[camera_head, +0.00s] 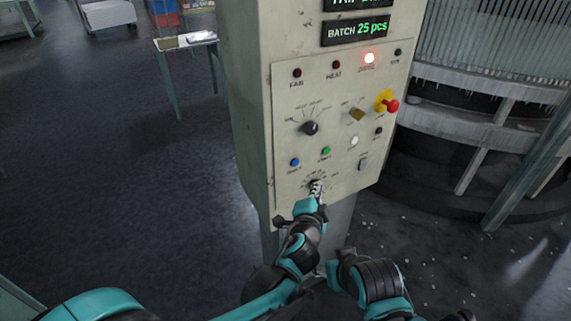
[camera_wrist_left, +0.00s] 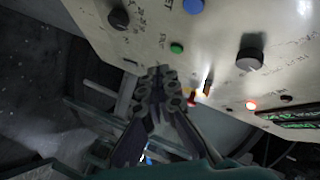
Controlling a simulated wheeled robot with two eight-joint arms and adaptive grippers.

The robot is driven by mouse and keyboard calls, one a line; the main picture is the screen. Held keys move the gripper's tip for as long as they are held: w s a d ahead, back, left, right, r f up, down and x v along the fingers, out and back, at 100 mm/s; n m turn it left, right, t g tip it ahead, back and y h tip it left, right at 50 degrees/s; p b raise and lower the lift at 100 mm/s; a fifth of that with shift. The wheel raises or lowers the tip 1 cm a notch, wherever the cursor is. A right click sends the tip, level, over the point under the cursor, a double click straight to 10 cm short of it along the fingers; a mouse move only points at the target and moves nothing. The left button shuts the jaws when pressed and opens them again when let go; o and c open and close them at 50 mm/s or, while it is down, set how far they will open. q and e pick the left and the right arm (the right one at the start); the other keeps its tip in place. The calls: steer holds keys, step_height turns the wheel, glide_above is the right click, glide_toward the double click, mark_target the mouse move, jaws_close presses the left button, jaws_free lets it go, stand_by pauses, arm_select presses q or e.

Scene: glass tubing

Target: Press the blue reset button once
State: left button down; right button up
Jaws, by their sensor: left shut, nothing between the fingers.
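The blue reset button (camera_head: 294,162) is a small round button low on the left side of the cream control panel (camera_head: 285,110). It also shows at the top edge of the left wrist view (camera_wrist_left: 194,6), partly cut off. My left gripper (camera_head: 317,187) is shut and empty, in front of the lower panel, to the right of and below the blue button. In the left wrist view its closed fingertips (camera_wrist_left: 160,72) are apart from the blue button, with the green button (camera_wrist_left: 176,48) closer to them. I cannot tell whether the fingertips touch the panel.
A green button (camera_head: 326,151), a white button (camera_head: 354,141), a black knob (camera_head: 310,128) and a red stop button on yellow (camera_head: 391,105) share the panel. A red lamp (camera_head: 369,58) is lit.

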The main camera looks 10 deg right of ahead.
arm_select(q)
steer(key=w+a, duration=0.3)
steer(key=w, duration=0.5)
steer(key=shift+w, duration=0.2)
steer(key=shift+w, duration=0.15)
stand_by(1.4)
steer(key=shift+w+a, duration=0.15)
steer(key=shift+w, duration=0.1)
steer(key=shift+w+a, duration=0.15)
steer(key=shift+w, duration=0.2)
stand_by(0.7)
steer(key=shift+s, duration=0.1)
steer(key=shift+s+d, duration=0.3)
steer(key=shift+s, duration=0.4)
steer(key=shift+s+d+b, duration=0.1)
steer(key=shift+s+d, duration=0.2)
steer(key=shift+s, duration=0.5)
steer(key=shift+s+d+b, duration=0.1)
steer(key=shift+s+d, duration=0.15)
steer(key=shift+s, duration=0.5)
steer(key=shift+s+d+b, duration=0.1)
steer(key=shift+s+d, duration=0.2)
steer(key=shift+s, duration=0.5)
